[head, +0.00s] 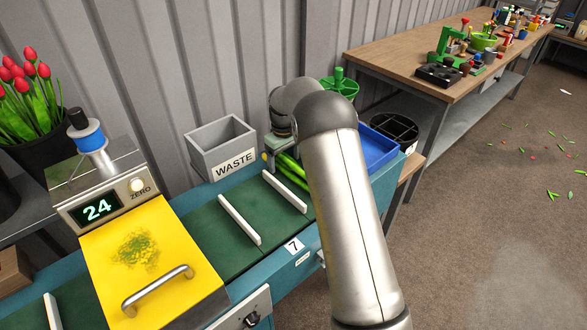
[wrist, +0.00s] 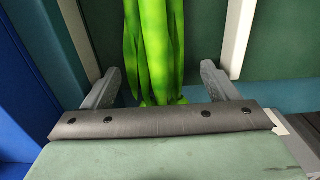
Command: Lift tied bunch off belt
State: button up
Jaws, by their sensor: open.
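The bunch's green stems (wrist: 155,45) run up the middle of the wrist view, between the two grey fingers of my gripper (wrist: 160,80). The fingers stand apart, with a visible gap on each side of the stems. The stems also show in the head view (head: 291,172) on the belt (head: 212,232), just left of my arm. I cannot see the tie or the flower heads. My arm hides the gripper in the head view.
A grey strip with dark studs (wrist: 165,122) crosses the wrist view below the stems. White dividers (head: 240,219) stand on the belt. A grey WASTE bin (head: 222,148) is behind it, a blue tray (head: 378,146) to the right, and a yellow-topped scale (head: 150,255) reading 24 to the left.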

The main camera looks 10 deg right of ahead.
jog(key=c, duration=1)
jog(key=shift+c, duration=0.3)
jog(key=shift+r, duration=0.1)
